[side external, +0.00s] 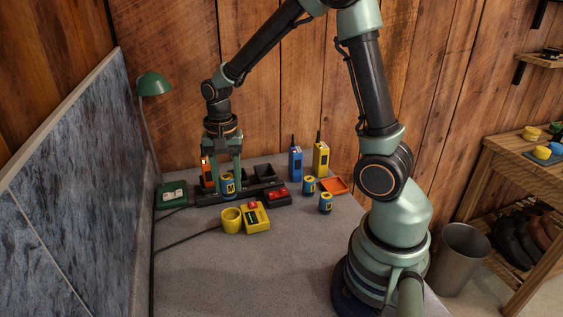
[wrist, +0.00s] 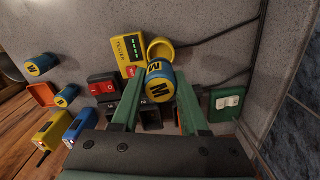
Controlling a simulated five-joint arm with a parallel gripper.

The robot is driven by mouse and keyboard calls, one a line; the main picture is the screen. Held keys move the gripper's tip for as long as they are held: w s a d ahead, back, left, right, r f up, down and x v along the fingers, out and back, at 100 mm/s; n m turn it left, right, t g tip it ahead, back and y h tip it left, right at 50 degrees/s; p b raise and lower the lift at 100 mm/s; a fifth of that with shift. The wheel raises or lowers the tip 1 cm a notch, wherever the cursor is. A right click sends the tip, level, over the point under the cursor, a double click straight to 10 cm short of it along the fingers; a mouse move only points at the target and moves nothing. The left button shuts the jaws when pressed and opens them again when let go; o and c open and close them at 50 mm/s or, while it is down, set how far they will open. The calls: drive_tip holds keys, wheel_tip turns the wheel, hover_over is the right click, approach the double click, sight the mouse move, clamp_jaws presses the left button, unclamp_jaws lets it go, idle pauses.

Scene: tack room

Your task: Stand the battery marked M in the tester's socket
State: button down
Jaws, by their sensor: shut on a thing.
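My gripper (wrist: 157,106) is shut on a blue battery with a yellow band and yellow end (wrist: 160,88); the end reads M in the wrist view. In the side view my gripper (side external: 228,178) holds this battery (side external: 228,186) above the black rack, behind the tester. The yellow tester (side external: 256,218) has a red button and a display, with green bars in the wrist view (wrist: 128,57). Its round yellow socket (side external: 231,221) stands beside it and looks empty; it also shows in the wrist view (wrist: 159,47), just past the battery.
An orange tray (side external: 336,185), blue radio (side external: 296,163) and yellow radio (side external: 320,158) are near. A black rack (side external: 210,198), red switch (side external: 278,195) and green lamp (side external: 154,84) stand around. The front tabletop is clear.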

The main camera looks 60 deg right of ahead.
sight(226, 176)
drive_tip(key=shift+a+f, duration=0.1)
drive_tip(key=shift+f, duration=2.9)
drive_tip(key=shift+f, duration=0.6)
drive_tip(key=c, duration=0.7)
unclamp_jaws()
drive_tip(key=shift+r, duration=0.15)
drive_tip(key=shift+r, duration=5.4)
drive_tip(key=s+a+r+n+t, duration=0.4)
drive_tip(key=s+r+n, duration=0.4)
drive_tip(key=n, duration=0.3)
drive_tip(key=shift+s+r+n+t, duration=0.15)
drive_tip(key=shift+r+n+t, duration=0.25)
drive_tip(key=shift+r+t, duration=0.45)
